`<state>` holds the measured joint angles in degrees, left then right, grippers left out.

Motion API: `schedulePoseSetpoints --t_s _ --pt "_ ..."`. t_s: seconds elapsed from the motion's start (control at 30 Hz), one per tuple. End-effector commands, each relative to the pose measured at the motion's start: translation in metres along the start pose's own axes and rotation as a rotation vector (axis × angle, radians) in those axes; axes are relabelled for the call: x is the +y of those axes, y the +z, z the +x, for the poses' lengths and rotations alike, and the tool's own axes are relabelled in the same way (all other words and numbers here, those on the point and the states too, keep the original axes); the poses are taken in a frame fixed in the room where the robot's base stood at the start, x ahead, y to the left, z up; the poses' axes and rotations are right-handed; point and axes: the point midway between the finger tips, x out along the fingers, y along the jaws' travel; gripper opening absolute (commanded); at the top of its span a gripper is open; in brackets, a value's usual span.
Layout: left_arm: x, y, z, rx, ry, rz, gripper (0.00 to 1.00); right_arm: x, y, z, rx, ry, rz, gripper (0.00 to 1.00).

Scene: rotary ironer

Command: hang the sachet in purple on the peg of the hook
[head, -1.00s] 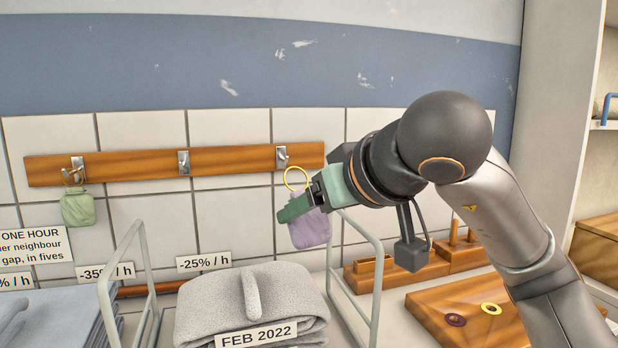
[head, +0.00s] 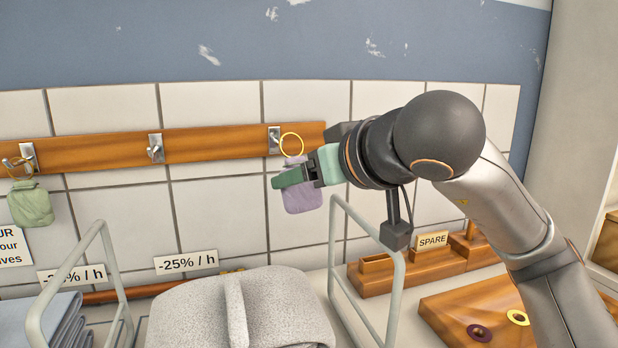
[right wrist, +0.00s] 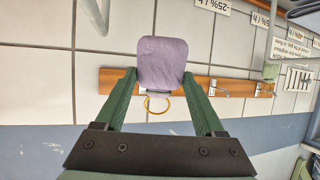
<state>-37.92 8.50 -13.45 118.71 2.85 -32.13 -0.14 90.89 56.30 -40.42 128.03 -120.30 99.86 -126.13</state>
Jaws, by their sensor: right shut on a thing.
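My right gripper (head: 292,178) is shut on the purple sachet (head: 302,200), holding it upright in front of the tiled wall. The right wrist view also shows the sachet (right wrist: 162,62) between the green fingers (right wrist: 160,92). Its yellow ring (head: 291,144) stands above the gripper, level with the right-hand metal hook (head: 273,138) and just to its right. I cannot tell whether the ring touches the peg; it does not look to be around it. My left gripper is not in view.
The wooden rail (head: 210,142) also carries a bare middle hook (head: 155,148) and a left hook with a green sachet (head: 30,203). Below stand a grey folded towel (head: 280,310), a wire divider (head: 395,290) and a wooden block marked SPARE (head: 432,262).

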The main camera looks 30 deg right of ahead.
Motion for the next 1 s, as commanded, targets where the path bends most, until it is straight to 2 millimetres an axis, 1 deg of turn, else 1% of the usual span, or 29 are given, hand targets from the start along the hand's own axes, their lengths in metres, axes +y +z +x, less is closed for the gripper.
schedulePoseSetpoints --t_s 1.0 --pt "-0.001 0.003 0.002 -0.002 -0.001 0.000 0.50 0.016 -0.019 0.057 -0.001 0.000 0.000 0.10"
